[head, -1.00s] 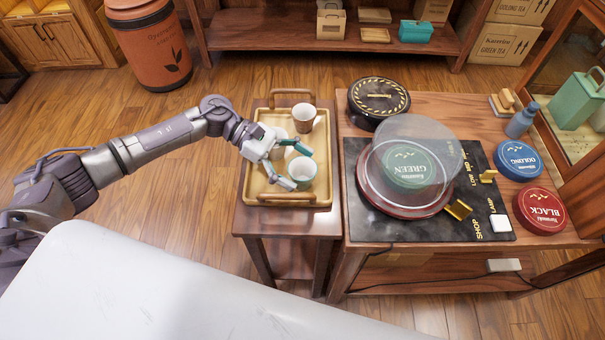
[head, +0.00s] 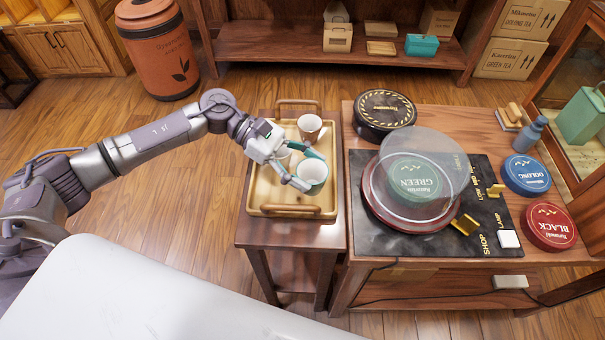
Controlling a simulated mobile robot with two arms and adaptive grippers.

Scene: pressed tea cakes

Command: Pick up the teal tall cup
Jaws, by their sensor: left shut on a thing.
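The teal tall cup (head: 313,174) is pale inside with a teal outside and shows over the right part of the wooden tray (head: 262,199). My left gripper (head: 306,169) reaches in from the left and is shut on this cup, with one finger on its far side and one on its near left side. The cup looks slightly tilted and a little above the tray, though the gap beneath it is hard to see. The fingers hide part of its wall. My right gripper is not in view.
The tray has raised handles. Right of it, a table holds tea tins and a clear round lid (head: 424,160).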

